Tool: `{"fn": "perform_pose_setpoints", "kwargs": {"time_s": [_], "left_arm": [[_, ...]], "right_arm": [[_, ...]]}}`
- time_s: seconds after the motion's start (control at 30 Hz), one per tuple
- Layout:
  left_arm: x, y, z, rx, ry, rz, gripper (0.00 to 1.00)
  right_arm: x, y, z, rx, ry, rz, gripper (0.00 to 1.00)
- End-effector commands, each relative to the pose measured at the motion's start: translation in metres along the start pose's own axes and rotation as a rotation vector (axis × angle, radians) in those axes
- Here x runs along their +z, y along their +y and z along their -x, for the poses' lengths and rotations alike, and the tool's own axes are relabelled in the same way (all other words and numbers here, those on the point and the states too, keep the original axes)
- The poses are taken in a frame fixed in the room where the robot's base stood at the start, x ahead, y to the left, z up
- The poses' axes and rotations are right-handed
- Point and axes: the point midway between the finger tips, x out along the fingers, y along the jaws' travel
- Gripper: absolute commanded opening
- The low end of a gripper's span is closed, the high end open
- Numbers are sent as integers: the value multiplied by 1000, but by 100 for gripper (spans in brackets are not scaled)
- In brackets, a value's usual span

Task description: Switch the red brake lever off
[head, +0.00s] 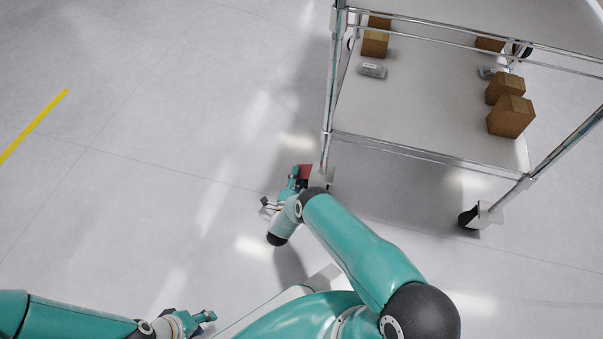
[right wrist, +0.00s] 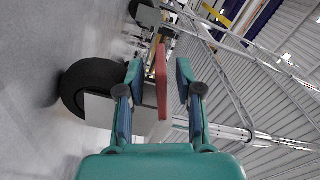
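The red brake lever (right wrist: 161,82) shows in the right wrist view in front of a pale caster bracket (right wrist: 98,108) and a black wheel (right wrist: 90,85). My right gripper (right wrist: 159,78) is open, with one finger on each side of the lever and gaps on both sides. In the head view the lever (head: 305,171) shows as a small red patch by the cart's near left post, beside my right gripper (head: 294,180). My forearm hides part of that caster. My left gripper (head: 207,317) is low at the left, far from the lever; its fingers are too small to judge.
The wire-frame cart (head: 430,152) stands at the upper right, with brown boxes (head: 511,117) and grey packages (head: 372,70) on its shelf. Another caster (head: 481,216) is at its near right corner. The floor at left is clear, with a yellow line (head: 35,125).

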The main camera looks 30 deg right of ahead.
Motion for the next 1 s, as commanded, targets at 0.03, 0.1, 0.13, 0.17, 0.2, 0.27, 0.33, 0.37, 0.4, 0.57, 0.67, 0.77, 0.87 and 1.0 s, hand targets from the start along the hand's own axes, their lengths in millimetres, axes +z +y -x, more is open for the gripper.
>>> {"fn": "perform_pose_setpoints", "kwargs": {"time_s": [0.03, 0.1, 0.13, 0.17, 0.2, 0.27, 0.33, 0.37, 0.4, 0.57, 0.67, 0.77, 0.87, 1.0], "left_arm": [[0, -2, -6, 0, 0, 0, 40], [0, -3, -8, 0, 0, 0, 40], [0, -3, -8, 0, 0, 0, 40], [0, -3, -9, 0, 0, 0, 40], [0, -3, -9, 0, 0, 0, 40], [0, -3, -9, 0, 0, 0, 40], [0, -3, -9, 0, 0, 0, 40], [0, -3, -9, 0, 0, 0, 40], [0, -3, -9, 0, 0, 0, 40], [0, -3, -9, 0, 0, 0, 40], [0, -3, -9, 0, 0, 0, 40], [0, -3, -9, 0, 0, 0, 40], [0, -3, -9, 0, 0, 0, 40], [0, -3, -9, 0, 0, 0, 40]], "right_arm": [[1, 2, -7, -1, 1, -1, 35], [0, 2, -14, -1, 1, 0, 35], [0, 1, -16, -1, 0, 0, 35], [0, 1, -18, 0, 0, 1, 35], [0, 1, -20, 0, 0, 1, 35], [0, 0, -22, 0, 0, 1, 35], [0, 0, -22, 1, 0, 1, 35], [0, 0, -22, 1, -1, 1, 35], [0, 0, -22, 1, -1, 1, 35], [0, 0, -22, 1, 0, 1, 29], [0, 0, -22, 1, 0, 1, 12], [0, 0, -22, 1, 0, 1, 0], [-1, 0, -22, 2, 0, 1, 0], [-1, 1, -22, 2, 0, 1, 0]]}}
